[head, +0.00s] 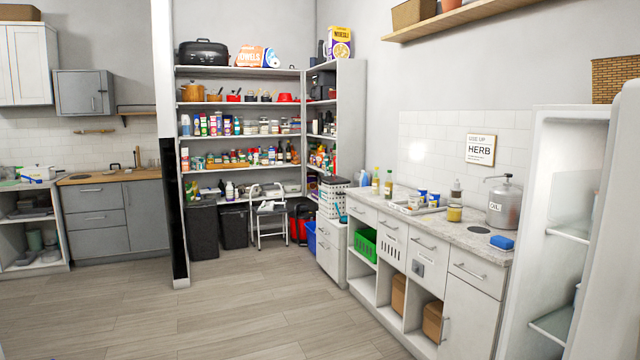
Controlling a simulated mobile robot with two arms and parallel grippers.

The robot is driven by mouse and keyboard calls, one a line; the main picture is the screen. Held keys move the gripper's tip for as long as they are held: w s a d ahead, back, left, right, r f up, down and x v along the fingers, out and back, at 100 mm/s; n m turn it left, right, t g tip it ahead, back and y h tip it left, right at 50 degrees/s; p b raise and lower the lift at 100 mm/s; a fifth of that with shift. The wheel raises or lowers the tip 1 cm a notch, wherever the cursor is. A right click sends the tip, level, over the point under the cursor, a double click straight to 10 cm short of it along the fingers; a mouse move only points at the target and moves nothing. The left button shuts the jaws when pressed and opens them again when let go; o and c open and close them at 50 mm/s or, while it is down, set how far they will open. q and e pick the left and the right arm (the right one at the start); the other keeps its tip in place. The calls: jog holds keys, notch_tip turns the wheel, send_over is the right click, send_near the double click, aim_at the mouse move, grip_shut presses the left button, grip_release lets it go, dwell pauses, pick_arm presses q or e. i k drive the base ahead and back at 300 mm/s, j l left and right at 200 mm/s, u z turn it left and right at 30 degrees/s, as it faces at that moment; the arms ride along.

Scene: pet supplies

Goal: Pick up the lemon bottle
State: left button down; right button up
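No bottle can be read as lemon at this distance. On the counter (435,226) at the right, a yellowish bottle (388,184) stands upright near the back left end. A slimmer bottle with a greenish-yellow tint (376,180) stands just left of it, and a light blue bottle (364,178) stands further left. Many small bottles and jars also fill the pantry shelves (240,137), too small to identify. Neither of my grippers is in view.
An open white fridge (572,140) stands at the right. A step stool (268,212) stands by the pantry. The wooden floor (220,300) is clear.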

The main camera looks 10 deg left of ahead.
aim_at(376, 180)
jog(key=i+j+u, duration=0.3)
jog(key=i+u, duration=0.15)
jog(key=i, duration=0.25)
jog(key=i+u, duration=0.4)
jog(key=i, duration=0.35)
jog(key=i+l+z, duration=0.1)
jog(key=i+z, duration=0.25)
jog(key=i, duration=0.25)
jog(key=i+z, duration=0.35)
jog(key=i, duration=0.2)
jog(key=i+j+z, duration=0.2)
jog(key=i+z, duration=0.15)
jog(key=i, duration=0.25)
